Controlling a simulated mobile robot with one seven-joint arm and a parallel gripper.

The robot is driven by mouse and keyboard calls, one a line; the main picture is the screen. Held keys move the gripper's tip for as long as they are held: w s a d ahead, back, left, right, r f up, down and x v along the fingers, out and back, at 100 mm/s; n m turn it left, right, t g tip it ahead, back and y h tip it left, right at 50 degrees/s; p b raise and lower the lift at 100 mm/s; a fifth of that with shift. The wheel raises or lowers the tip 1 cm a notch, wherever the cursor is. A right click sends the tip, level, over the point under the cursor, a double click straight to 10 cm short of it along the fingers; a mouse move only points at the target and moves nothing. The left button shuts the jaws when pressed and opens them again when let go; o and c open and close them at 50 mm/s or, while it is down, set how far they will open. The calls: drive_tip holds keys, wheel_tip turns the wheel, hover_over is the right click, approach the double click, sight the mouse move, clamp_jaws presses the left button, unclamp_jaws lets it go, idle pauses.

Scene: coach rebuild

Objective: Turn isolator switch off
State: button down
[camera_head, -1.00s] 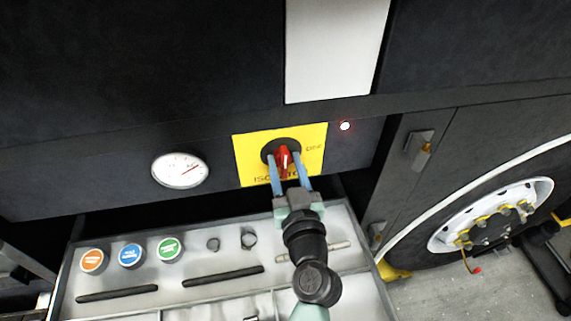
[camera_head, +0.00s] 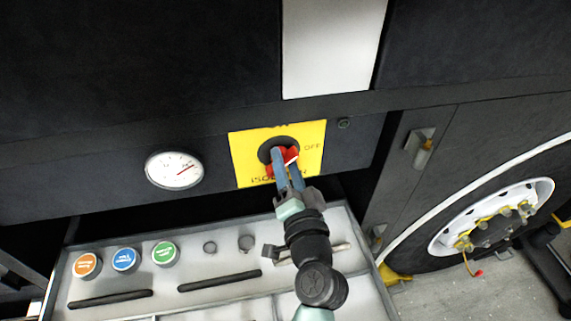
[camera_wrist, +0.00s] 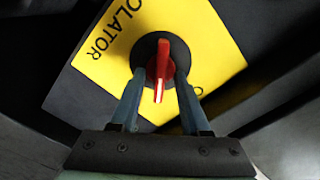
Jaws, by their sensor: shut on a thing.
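The isolator switch has a red handle (camera_head: 291,154) with a white line, on a round black base (camera_head: 267,150). The base sits in a yellow plate (camera_head: 242,160) marked ISOLATOR, with OFF at its right side. My gripper (camera_head: 284,157) has its two blue fingers on either side of the handle and is shut on it, tilted in the head view. The fingers hide part of the handle and lettering there. In the wrist view the red handle (camera_wrist: 160,68) stands between the fingertips, its white line towards my gripper.
A small lamp (camera_head: 343,123) right of the plate is dark. A gauge (camera_head: 174,170) is on the left. Below is an open grey drawer (camera_head: 352,275) with orange, blue and green round caps. A wheel (camera_head: 492,225) is at right.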

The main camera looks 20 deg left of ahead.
drive_tip(key=m, duration=0.4)
drive_tip(key=shift+f+m, duration=0.15)
drive_tip(key=shift+m, duration=0.15)
drive_tip(key=shift+d+f+m+p, duration=0.15)
drive_tip(key=shift+m+p, duration=0.45)
drive_tip(key=shift+m, duration=1.1)
drive_tip(key=shift+c, duration=1.9)
unclamp_jaws()
drive_tip(key=b+v, duration=0.4)
drive_tip(key=v, duration=0.8)
drive_tip(key=shift+s+d, duration=0.2)
drive_tip(key=shift+s, duration=0.15)
